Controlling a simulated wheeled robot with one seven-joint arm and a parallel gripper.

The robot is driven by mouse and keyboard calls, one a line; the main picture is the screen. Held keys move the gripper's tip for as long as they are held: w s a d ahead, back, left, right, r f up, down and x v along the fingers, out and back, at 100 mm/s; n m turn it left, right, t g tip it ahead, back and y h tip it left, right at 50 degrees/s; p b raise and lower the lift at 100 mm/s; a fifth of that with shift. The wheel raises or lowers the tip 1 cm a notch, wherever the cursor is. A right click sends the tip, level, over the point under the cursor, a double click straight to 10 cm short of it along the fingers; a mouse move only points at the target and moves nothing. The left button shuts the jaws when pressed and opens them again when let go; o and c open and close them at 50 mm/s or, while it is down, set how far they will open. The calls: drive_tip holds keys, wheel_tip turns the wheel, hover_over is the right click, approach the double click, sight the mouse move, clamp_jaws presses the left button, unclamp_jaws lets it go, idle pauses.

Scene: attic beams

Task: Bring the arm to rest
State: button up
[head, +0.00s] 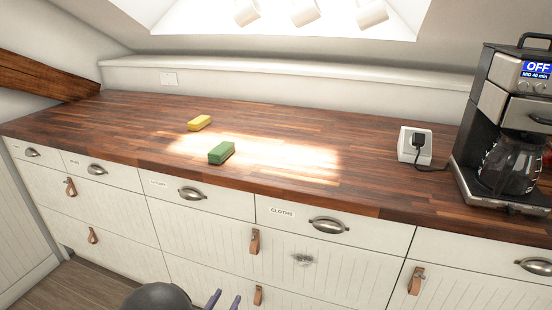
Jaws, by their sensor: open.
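My gripper (224,300) shows at the bottom edge of the head view, left of the middle. Its two purple fingertips are apart, with nothing seen between them. It is low in front of the cabinet drawers, below the worktop. A dark rounded part of my arm (157,298) shows to its left. The rest of my arm is cut off by the frame's lower edge.
A wooden worktop (300,192) carries a yellow block (199,123), a green block (221,152), a plugged socket (414,146) and a coffee maker (508,130). The drawers below, including one labelled CLOTHS (330,225), look shut. Handles and leather pulls stick out from their fronts.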

drive_tip(key=w+d+r+n+g+y, duration=0.1)
drive_tip(key=w+d+r+g+y, duration=0.25)
drive_tip(key=d, duration=0.25)
drive_tip(key=w+d+r+g+y, duration=0.2)
drive_tip(key=w+d+r+g, duration=0.15)
drive_tip(key=w+d, duration=0.2)
drive_tip(key=s+d+r+n+g, duration=0.15)
drive_tip(key=s+d+g, duration=0.25)
drive_tip(key=s+d, duration=0.55)
drive_tip(key=s+d+r+n+g, duration=0.1)
drive_tip(key=s+d+r+g, duration=0.2)
drive_tip(key=s+d, duration=0.7)
wheel_tip(320, 180, up, 29)
drive_tip(key=p, duration=2.9)
drive_tip(key=shift+w+d+h, duration=0.4)
drive_tip(key=shift+d+h, duration=0.05)
drive_tip(key=shift+c, duration=0.6)
